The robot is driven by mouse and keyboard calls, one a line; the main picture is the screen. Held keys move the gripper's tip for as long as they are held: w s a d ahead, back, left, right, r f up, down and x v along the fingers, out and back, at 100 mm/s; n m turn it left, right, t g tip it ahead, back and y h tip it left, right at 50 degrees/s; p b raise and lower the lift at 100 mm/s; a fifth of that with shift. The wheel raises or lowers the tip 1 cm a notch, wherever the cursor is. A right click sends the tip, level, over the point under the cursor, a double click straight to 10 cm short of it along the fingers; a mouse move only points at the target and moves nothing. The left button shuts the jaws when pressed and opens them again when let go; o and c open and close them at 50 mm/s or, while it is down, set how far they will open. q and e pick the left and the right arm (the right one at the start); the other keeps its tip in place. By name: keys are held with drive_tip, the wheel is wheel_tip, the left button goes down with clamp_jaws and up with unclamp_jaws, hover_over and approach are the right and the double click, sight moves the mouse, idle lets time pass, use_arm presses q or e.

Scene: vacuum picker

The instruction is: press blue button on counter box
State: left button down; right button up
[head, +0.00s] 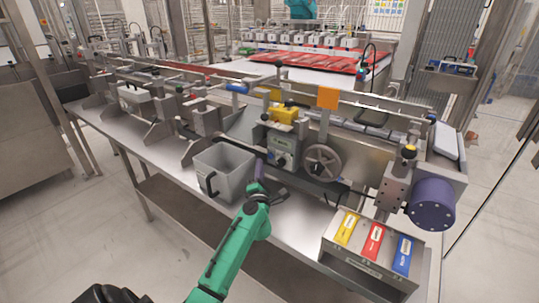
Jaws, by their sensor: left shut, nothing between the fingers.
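A metal box (392,281) at the front right end of the machine carries three flat coloured blocks in a row: yellow (347,228), red (373,241) and blue (403,254). A grey box with a small display and knob (284,147) stands mid-machine, left of a handwheel. Any small button on it is too small to tell. My left gripper (260,172), on the green arm, is shut and empty, by the right side of a grey bin. It is below the display box and well left of the blue block. My right gripper is not in view.
The open grey bin (223,168) stands on the steel counter (300,218) left of my gripper. A handwheel (322,161) and a dark purple cylinder (431,204) are to the right. Bare counter lies between my gripper and the coloured blocks.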

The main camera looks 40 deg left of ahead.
use_arm(q)
drive_tip(key=s, duration=0.2)
drive_tip(key=shift+s+p, duration=0.35)
drive_tip(key=shift+p, duration=0.05)
idle(0.6)
